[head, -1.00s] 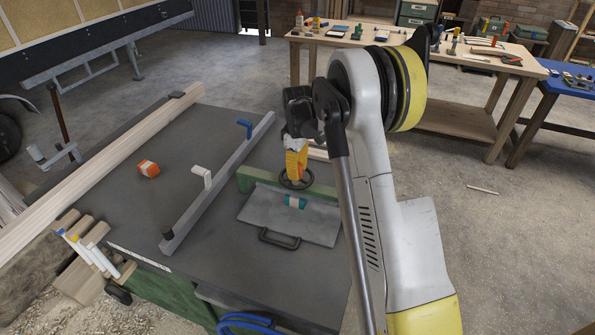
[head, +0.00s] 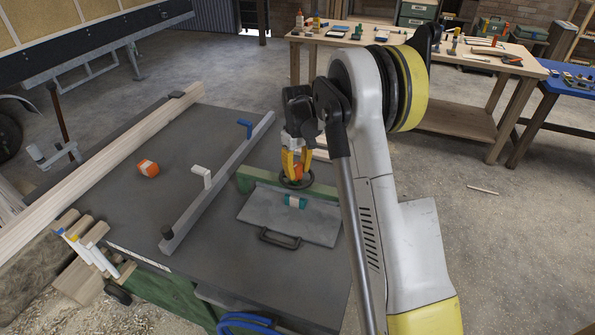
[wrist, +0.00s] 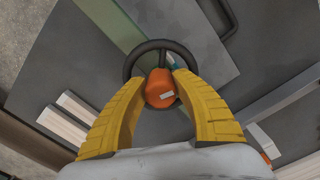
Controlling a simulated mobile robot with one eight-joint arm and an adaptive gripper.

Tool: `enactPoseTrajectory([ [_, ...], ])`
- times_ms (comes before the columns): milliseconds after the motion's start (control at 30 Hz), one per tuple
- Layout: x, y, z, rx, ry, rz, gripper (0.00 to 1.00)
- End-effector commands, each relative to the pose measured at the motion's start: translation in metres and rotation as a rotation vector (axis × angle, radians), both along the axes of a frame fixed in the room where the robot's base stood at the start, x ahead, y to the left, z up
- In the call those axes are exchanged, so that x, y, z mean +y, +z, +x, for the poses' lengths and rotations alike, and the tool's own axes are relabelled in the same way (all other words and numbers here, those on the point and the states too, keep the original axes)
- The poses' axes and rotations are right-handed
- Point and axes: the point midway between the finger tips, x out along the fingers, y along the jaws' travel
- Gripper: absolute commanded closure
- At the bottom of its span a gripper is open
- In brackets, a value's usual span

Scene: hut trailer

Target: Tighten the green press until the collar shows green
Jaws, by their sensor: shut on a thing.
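The green press has a green beam (head: 325,191) lying across the dark bench behind a grey plate (head: 320,223). A black handwheel (head: 296,182) with an orange centre piece stands at the beam. In the wrist view the black wheel (wrist: 134,62) and orange piece (wrist: 160,88) show between my yellow fingers. My gripper (head: 294,174) points down and is shut on the handwheel, with one finger on each side of the orange piece. A teal piece with a pale middle (head: 295,202) sits at the plate's back part. I cannot make out the collar or its colour.
A long grey rail (head: 222,180) with white and blue handles lies left of the press. An orange block (head: 148,169) and long timber boards (head: 100,165) lie farther left. The bench front right is clear. A wooden workbench (head: 455,105) stands behind my arm.

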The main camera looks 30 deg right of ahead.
Motion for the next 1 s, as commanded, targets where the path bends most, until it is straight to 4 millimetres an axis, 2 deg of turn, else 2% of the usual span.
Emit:
enactPoseTrajectory([
  [600,0.002,-0.0008,-0.0006,0.002,-0.525,0.0,0.99],
  [1000,0.0024,-0.0007,-0.0005,0.002,-0.674,0.0,0.99],
])
